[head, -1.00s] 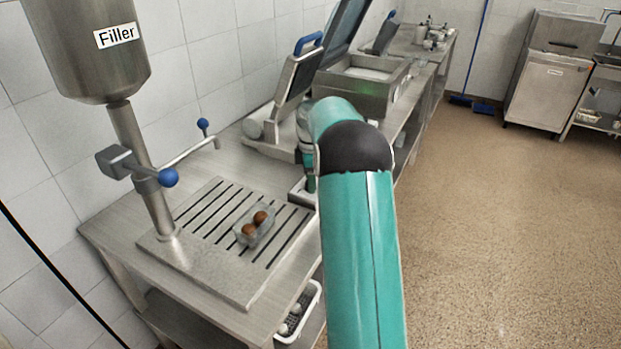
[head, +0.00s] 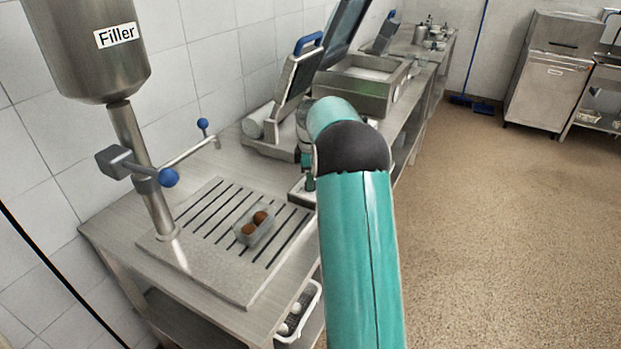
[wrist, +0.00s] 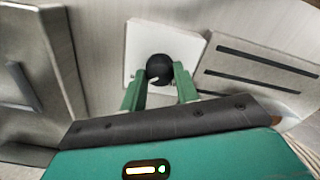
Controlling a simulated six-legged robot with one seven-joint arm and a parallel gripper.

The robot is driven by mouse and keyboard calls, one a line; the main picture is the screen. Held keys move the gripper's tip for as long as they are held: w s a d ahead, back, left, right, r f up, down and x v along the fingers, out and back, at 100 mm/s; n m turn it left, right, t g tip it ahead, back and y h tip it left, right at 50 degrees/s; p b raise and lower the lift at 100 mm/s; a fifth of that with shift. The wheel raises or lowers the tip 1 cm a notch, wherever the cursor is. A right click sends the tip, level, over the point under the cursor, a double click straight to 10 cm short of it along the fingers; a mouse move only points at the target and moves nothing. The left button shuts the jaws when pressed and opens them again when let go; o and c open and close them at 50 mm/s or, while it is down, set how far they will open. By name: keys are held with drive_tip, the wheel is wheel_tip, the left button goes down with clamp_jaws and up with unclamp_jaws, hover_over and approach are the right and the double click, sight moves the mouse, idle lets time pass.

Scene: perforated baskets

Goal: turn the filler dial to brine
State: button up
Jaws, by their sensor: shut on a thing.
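The filler dial (wrist: 159,68) is a round black knob with a pale mark, on a white square plate (wrist: 140,42) in the wrist view. My gripper (wrist: 160,78) is shut on the dial, with one green finger on each side of it. No lettering on the plate can be read, so I cannot tell the setting. In the head view my teal arm hides the dial and most of the gripper. The filler (head: 90,45) is a steel hopper with a labelled front, above the bench at the left.
A clear tub (head: 254,232) with brown round items sits on the slotted drain plate (head: 205,262). A blue-knobbed lever (head: 168,178) sticks out from the filler pipe. An open-lidded steel machine (head: 362,88) stands behind my arm. A white basket (head: 302,318) is on the shelf below.

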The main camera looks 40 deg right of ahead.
drive_tip(key=m, duration=1.2)
drive_tip(key=shift+r+m, duration=0.1)
drive_tip(key=shift+m, duration=2.1)
drive_tip(key=o, duration=1)
drive_tip(key=shift+c, duration=0.2)
wheel_tip(320, 180, up, 14)
